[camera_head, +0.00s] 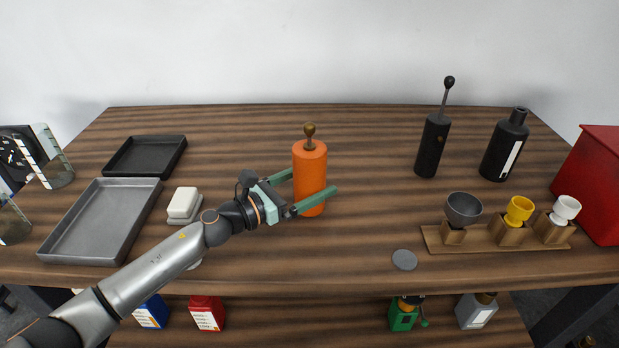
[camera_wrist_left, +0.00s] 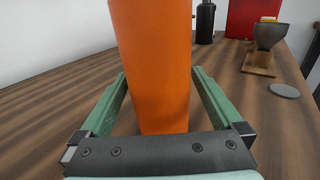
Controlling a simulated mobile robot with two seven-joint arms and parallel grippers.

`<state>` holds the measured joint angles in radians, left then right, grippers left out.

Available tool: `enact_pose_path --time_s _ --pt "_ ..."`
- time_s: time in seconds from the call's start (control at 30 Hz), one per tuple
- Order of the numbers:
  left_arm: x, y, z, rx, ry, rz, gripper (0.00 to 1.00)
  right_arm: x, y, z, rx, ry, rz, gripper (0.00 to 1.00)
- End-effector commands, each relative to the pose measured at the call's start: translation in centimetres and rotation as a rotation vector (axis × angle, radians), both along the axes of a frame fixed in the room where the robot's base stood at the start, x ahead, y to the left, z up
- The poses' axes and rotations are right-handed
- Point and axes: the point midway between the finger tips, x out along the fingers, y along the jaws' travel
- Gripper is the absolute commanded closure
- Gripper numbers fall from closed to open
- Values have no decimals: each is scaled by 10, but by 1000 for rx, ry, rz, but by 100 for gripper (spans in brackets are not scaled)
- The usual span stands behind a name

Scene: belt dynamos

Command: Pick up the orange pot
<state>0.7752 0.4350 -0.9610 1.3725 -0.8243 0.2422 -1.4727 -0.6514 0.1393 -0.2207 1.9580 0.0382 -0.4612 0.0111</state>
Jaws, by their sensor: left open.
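The orange pot (camera_head: 310,170) is a tall upright cylinder with a brown knob on top. It stands on the wooden table near the middle. My left gripper (camera_head: 313,187) is open, with one green finger on each side of the pot's lower part. In the left wrist view the pot (camera_wrist_left: 155,65) fills the middle, between the two green fingers of the gripper (camera_wrist_left: 160,85). Gaps show between the fingers and the pot there. The pot's top is out of that view. My right gripper is not in view.
A black grinder (camera_head: 433,147) and a black bottle (camera_head: 504,148) stand at the back right. A wooden stand (camera_head: 480,246) with cups and a grey disc (camera_head: 404,260) are front right. A grey tray (camera_head: 101,222), black tray (camera_head: 146,156) and white block (camera_head: 184,203) lie left.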

Motion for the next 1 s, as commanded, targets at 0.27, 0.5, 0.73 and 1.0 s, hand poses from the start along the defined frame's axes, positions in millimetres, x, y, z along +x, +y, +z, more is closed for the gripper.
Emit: enact_pose_path --time_s 0.27,0.5,0.73,1.0 --pt "0 1 0 0 0 0 17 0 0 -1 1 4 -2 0" --pt "0 1 0 0 0 0 44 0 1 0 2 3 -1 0" --pt "0 1 0 0 0 0 70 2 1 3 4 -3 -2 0" --pt "0 1 0 0 0 0 100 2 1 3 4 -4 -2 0"
